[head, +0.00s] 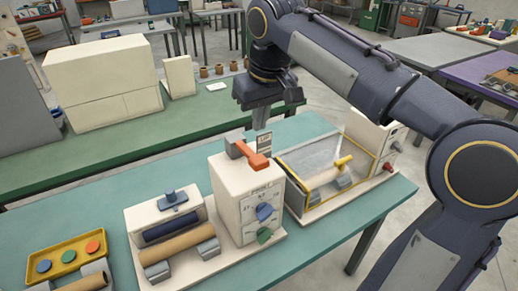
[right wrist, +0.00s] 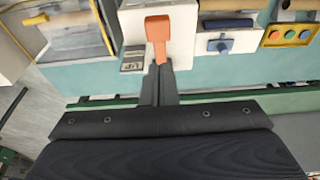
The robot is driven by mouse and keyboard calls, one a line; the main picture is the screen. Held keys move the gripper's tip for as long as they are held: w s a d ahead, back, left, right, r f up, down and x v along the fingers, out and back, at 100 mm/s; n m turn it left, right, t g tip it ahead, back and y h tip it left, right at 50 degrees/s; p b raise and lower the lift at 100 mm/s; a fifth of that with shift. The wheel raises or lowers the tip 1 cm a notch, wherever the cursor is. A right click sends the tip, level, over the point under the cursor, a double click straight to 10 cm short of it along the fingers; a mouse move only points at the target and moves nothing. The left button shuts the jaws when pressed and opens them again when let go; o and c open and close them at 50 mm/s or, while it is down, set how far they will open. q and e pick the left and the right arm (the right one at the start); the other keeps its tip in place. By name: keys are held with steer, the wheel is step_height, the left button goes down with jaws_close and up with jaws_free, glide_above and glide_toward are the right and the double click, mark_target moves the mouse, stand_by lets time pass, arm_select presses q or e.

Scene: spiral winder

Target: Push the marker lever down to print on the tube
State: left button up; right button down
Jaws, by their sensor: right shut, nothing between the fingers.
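The marker machine (head: 236,197) is a cream box marked PRINT, with a blue knob (head: 265,212) and a green knob (head: 264,235). Its orange lever (head: 250,155) is on top; it also shows in the right wrist view (right wrist: 157,30). A small sign reading UP (right wrist: 133,60) stands by the lever. A brown tube (head: 180,243) lies on grey supports left of the box. My right gripper (right wrist: 159,66) is shut and empty, its fingertips at the lever's end; I cannot tell whether they touch. My left gripper is not in view.
A framed clear-topped unit (head: 312,160) with another tube and a yellow handle stands right of the box. A yellow tray with coloured buttons (head: 67,257) is at the far left. The teal table (head: 295,262) is clear in front. A green bench (head: 110,155) stands behind.

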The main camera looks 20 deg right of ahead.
glide_above(262, 167)
steer(key=w, duration=0.2)
step_height(262, 167, down, 6)
steer(key=shift+s+f, duration=0.15)
steer(key=shift+f, duration=0.1)
steer(key=shift+s+f, duration=0.1)
steer(key=shift+f, duration=0.75)
steer(key=f+t+b, duration=0.1)
steer(key=f+b, duration=0.1)
steer(key=b, duration=0.3)
steer(key=s+f+t+b, duration=0.1)
steer(key=f+t+b, duration=0.1)
steer(key=b, duration=0.3)
steer(key=shift+s+f+t, duration=0.2)
steer(key=shift+f+t, duration=0.1)
steer(key=shift+r, duration=0.1)
